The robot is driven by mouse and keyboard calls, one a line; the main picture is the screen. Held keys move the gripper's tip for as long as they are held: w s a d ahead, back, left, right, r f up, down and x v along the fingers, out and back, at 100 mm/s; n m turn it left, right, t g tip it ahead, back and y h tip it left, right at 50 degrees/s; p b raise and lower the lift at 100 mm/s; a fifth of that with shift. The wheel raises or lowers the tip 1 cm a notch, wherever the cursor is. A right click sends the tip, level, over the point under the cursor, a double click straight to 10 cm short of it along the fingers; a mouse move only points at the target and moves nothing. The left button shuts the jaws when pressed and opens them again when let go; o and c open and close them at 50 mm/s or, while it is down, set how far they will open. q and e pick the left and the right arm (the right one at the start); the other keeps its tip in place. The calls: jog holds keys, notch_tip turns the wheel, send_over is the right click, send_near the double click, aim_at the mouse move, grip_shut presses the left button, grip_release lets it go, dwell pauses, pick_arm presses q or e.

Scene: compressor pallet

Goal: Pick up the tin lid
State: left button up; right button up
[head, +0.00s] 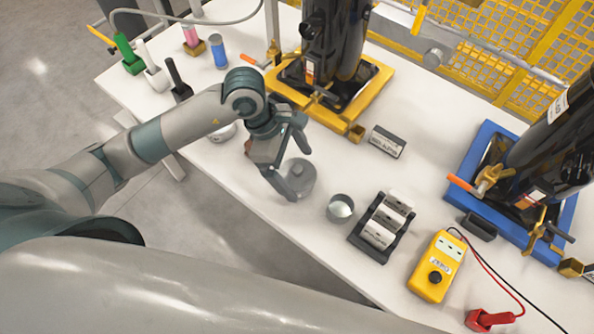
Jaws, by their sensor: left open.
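A grey round lid with a small knob on top, which looks like the tin lid (302,174), lies on the white table in the head view. My left gripper (293,168) is over its left side, with its fingers apart and pointing down toward it. One finger overlaps the lid's lower left edge in the picture. I cannot tell whether the finger touches it. An open metal tin (341,208) stands just to the lower right of the lid. My right gripper is not in view.
A yellow pallet (375,92) and a blue pallet (463,184) carry black compressors. A small labelled block (387,142) lies between. Bottles and coloured holders stand at the back left.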

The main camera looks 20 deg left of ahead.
aim_at(298, 170)
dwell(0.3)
pick_arm(q)
jog(key=c, duration=1.1)
jog(key=shift+c, duration=0.2)
jog(key=shift+r, duration=0.15)
jog(key=shift+r, duration=0.5)
jog(key=r, duration=0.2)
jog(key=r+b, duration=0.1)
jog(key=shift+s+d+r, duration=0.1)
jog(key=shift+s+d, duration=0.05)
jog(key=shift+d, duration=0.15)
jog(key=s+d+r, duration=0.6)
jog(key=s+d, duration=0.1)
jog(key=d, duration=0.1)
jog(key=shift+d+r, duration=0.15)
jog(key=shift+r, duration=0.15)
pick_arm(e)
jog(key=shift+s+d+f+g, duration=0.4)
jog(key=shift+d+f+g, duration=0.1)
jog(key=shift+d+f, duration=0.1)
pick_arm(q)
jog(key=shift+s, duration=0.1)
